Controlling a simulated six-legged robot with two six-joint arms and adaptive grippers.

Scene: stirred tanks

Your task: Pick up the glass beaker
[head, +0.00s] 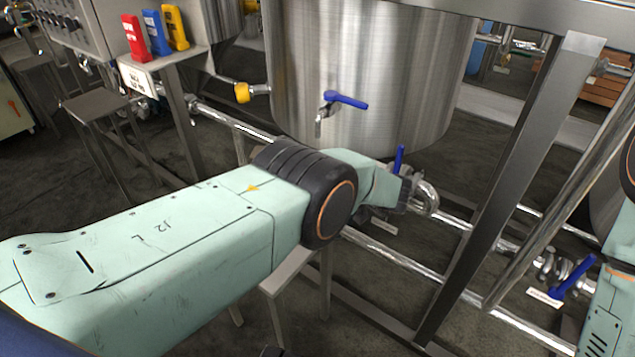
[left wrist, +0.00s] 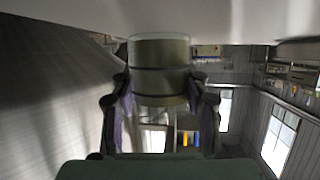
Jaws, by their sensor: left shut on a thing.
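The glass beaker (left wrist: 160,52) shows in the left wrist view as a see-through, olive-tinted cylinder with a darker band around it. My left gripper (left wrist: 160,88) has a finger on each side of it and is shut on it. In the head view my left arm reaches in from the left toward the large steel tank (head: 365,75). Its wrist hides the gripper and the beaker there. Only part of my right arm shows at the right edge of the head view, and its gripper is out of the picture.
A blue-handled tap (head: 345,100) sticks out from the tank, close above my left arm. Steel pipes (head: 385,258) and a slanting frame post (head: 510,190) stand to the right. Red, blue and yellow holders (head: 155,32) stand on a stand at the upper left.

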